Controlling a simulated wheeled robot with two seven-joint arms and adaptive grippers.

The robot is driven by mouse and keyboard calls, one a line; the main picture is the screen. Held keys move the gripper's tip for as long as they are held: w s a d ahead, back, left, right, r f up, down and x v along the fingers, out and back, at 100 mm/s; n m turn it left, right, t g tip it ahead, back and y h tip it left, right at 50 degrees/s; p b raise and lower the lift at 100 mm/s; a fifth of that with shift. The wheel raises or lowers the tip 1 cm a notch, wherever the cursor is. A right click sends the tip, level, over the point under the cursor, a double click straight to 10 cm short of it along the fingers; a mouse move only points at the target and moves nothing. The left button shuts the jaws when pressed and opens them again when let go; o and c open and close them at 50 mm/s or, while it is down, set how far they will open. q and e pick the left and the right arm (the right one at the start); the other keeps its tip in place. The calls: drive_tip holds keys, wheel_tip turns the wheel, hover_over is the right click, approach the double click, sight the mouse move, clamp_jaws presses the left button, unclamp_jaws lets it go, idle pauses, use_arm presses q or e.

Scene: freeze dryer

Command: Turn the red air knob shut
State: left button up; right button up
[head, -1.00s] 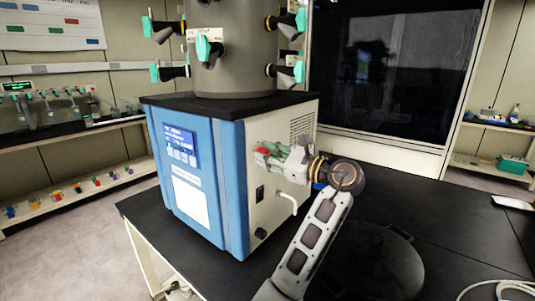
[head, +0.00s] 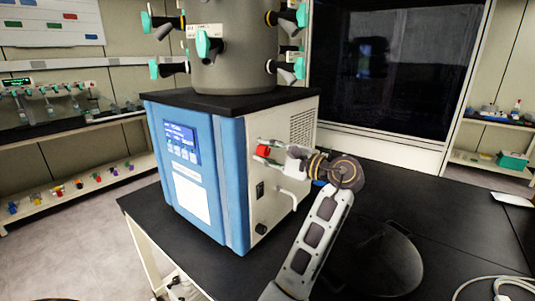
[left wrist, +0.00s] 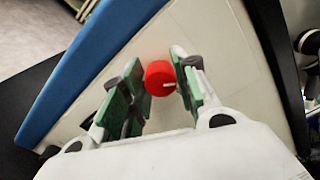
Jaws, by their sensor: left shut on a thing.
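The red air knob (head: 263,151) is on the beige side panel of the blue-fronted freeze dryer (head: 232,185). My right gripper is not in view.
A white bent pipe (head: 288,196) and a black switch (head: 260,190) are on the panel below my gripper. The steel chamber (head: 235,65) with teal-handled valves stands on top. The black table (head: 440,225) is mostly clear to the right.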

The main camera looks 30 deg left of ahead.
use_arm(q)
drive_tip(key=n+b, duration=0.1)
drive_tip(key=n, duration=0.2)
drive_tip(key=shift+f, duration=0.15)
drive_tip(key=shift+n+b, duration=0.4)
drive_tip(key=shift+n, duration=0.3)
drive_tip(key=shift+n+b, duration=0.4)
drive_tip(key=shift+n, duration=0.4)
drive_tip(key=shift+n+b, duration=0.3)
drive_tip(key=shift+n, duration=0.4)
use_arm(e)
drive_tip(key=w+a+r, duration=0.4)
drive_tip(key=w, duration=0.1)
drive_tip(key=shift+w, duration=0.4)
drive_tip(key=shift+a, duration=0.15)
use_arm(q)
drive_tip(key=o, duration=1)
